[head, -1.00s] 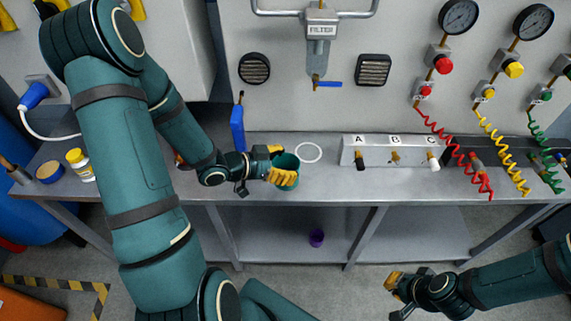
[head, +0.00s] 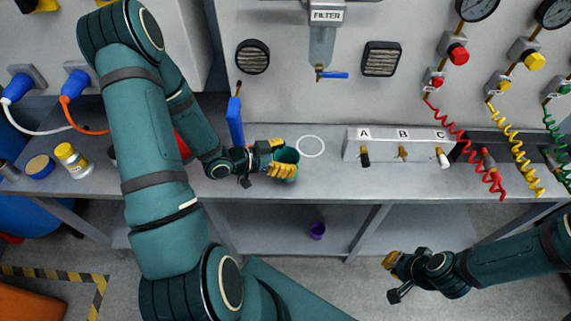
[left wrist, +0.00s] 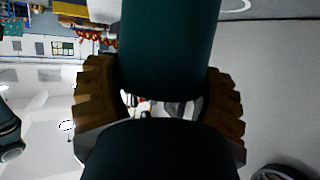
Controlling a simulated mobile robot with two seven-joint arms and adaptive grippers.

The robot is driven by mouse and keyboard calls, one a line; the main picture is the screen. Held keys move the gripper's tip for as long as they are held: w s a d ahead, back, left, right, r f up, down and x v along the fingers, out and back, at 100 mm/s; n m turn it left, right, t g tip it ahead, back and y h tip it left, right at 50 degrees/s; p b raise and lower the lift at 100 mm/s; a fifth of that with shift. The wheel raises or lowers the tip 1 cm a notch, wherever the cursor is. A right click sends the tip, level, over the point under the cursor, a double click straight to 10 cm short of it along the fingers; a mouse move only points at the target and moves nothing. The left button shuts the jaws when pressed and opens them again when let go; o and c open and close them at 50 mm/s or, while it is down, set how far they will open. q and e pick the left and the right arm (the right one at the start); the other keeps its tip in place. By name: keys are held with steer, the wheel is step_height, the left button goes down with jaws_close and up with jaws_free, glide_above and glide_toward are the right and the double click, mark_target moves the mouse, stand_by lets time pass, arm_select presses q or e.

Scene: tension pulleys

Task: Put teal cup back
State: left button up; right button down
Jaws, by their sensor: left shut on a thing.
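The teal cup (head: 289,156) is held upright in my left gripper (head: 282,159), just left of the white ring (head: 310,146) marked on the bench. The ring is empty. In the left wrist view the cup (left wrist: 170,45) fills the space between the yellow-brown fingers of the left gripper (left wrist: 160,95), which are shut on it. I cannot tell whether the cup's base touches the bench. My right gripper (head: 392,271) is at the lower right in front of the bench, away from the cup.
A block labelled A, B, C (head: 400,138) stands right of the ring. A white bottle with a yellow cap (head: 73,160) stands at left. A purple cup (head: 317,231) is on the lower shelf.

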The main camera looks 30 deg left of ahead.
arm_select(q)
steer(key=shift+a+f, duration=0.1)
steer(key=shift+f, duration=1.45)
steer(key=shift+f+b, duration=0.2)
steer(key=shift+b, duration=0.25)
steer(key=o, duration=1.2)
steer(key=shift+r, duration=0.1)
steer(key=shift+r, duration=0.1)
steer(key=shift+a+r+p, duration=0.1)
steer(key=shift+r+p, duration=0.1)
steer(key=shift+p, duration=0.15)
steer(key=p+v, duration=0.1)
steer(key=v, duration=1)
steer(key=shift+s, duration=0.4)
